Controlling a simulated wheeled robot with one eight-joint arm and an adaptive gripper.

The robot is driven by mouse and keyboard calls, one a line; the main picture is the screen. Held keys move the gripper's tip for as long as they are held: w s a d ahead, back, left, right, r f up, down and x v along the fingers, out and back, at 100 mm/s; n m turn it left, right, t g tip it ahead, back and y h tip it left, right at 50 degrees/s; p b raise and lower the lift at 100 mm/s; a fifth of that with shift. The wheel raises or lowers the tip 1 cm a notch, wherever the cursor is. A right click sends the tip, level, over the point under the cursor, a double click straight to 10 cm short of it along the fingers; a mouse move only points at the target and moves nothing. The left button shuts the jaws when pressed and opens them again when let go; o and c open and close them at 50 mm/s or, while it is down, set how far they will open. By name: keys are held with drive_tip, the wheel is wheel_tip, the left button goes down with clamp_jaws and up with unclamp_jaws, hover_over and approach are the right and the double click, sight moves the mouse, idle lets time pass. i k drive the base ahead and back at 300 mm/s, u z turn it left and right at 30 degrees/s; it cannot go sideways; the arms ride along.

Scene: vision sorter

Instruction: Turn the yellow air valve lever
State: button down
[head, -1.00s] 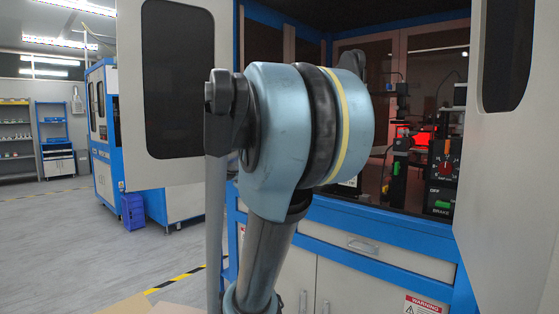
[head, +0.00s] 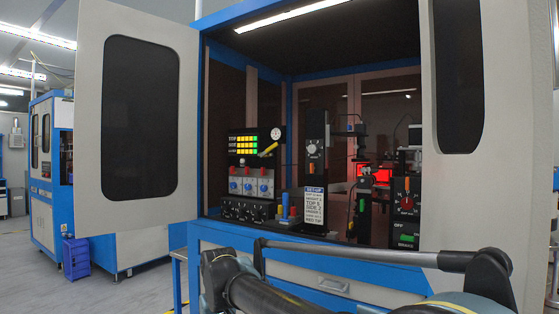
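The yellow air valve lever (head: 268,149) is inside the open machine cabinet, just below a round white gauge (head: 276,133). It looks tilted, with its right end higher. It sits right of a display panel with yellow and green cells (head: 243,141). My gripper is not in view. Only links of my arm show, low in the head view and well in front of the cabinet. Nothing is seen touching the lever.
Below the lever are blue and red knobs (head: 249,186) and a black switch panel (head: 247,211). A set-up sign (head: 314,199) and a red-dial box (head: 406,197) stand to the right. Open doors flank the cabinet, one at left (head: 140,40).

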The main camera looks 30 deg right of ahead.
sight(267, 151)
drive_tip(key=k, duration=1.4)
drive_tip(key=u, duration=0.3)
drive_tip(key=i, duration=1)
drive_tip(key=z, duration=0.05)
